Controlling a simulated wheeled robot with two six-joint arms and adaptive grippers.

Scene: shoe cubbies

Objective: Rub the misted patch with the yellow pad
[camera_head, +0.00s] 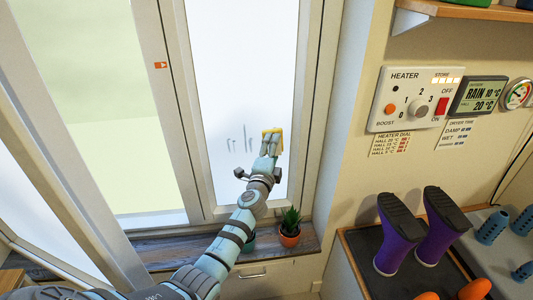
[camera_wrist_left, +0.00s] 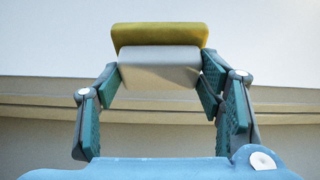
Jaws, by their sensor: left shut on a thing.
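The yellow pad (camera_head: 272,133) is at the lower right part of the white window pane, flat against it or very close; I cannot tell if it touches. In the left wrist view the pad (camera_wrist_left: 160,36) shows as a yellow layer on a pale grey block. My left gripper (camera_head: 269,149) is shut on this block, with one finger on each side. The misted patch (camera_head: 236,128) is whitish with faint edges on the pane. Several thin grey streaks run down it just left of the pad. My right gripper is not in view.
A potted plant (camera_head: 290,229) stands on the wooden sill (camera_head: 306,243) right of my left arm. The window frame (camera_head: 308,110) borders the pane on the right. A heater panel (camera_head: 415,98) is on the wall, with purple boots (camera_head: 398,238) below.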

